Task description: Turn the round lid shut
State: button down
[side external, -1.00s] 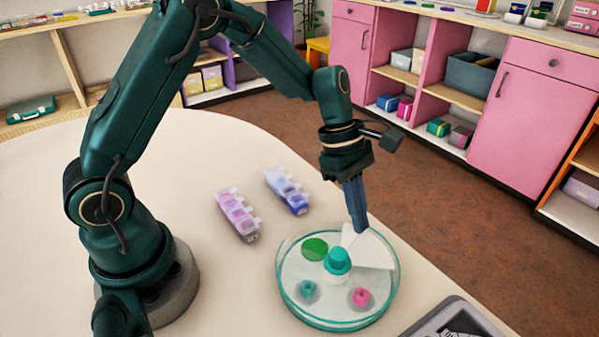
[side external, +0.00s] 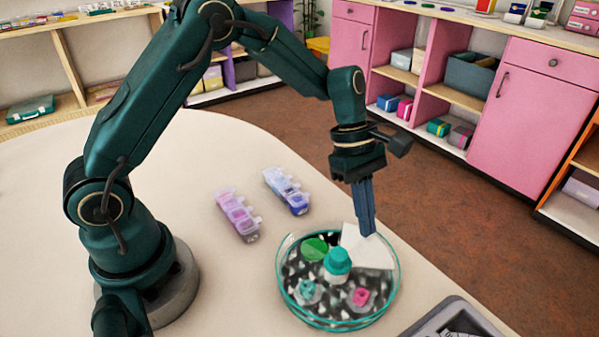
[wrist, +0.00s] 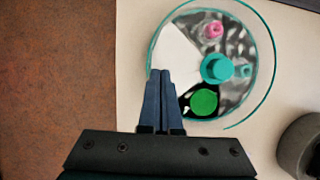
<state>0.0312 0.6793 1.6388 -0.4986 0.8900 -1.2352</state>
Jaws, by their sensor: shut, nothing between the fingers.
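The lid also shows from above in the wrist view (wrist: 216,68). I cannot tell how tightly it sits. My gripper (side external: 369,233) is shut and empty, pointing down over the far right part of the dish, to the right of the lid and apart from it. In the wrist view my fingertips (wrist: 161,72) are at the edge of a white sheet (wrist: 176,55).
The dish also holds a green disc (side external: 314,248), a small pink piece (side external: 361,297) and a small teal piece (side external: 306,287). Two pill boxes, purple (side external: 237,214) and blue (side external: 287,190), lie behind it. A grey tray (side external: 452,317) stands front right. The table's left side is clear.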

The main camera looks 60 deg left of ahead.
aim_at(388, 262)
jog(key=shift+w+d+m+g, duration=0.1)
jog(key=shift+d+m+g, duration=0.3)
jog(key=shift+d+m, duration=0.45)
jog(key=shift+w+d+m+g, duration=0.1)
jog(key=shift+d+m+g, duration=0.4)
jog(key=shift+m, duration=0.65)
jog(key=shift+s+d+m+g+y, duration=0.25)
jog(key=shift+d+m, duration=0.4)
jog(key=shift+m, duration=0.3)
jog(key=shift+s+d+m+g+y, duration=0.15)
jog(key=shift+d+m+y, duration=0.1)
jog(key=shift+d+m, duration=0.55)
dwell(1.2)
jog(key=shift+d, duration=0.1)
dwell(2.4)
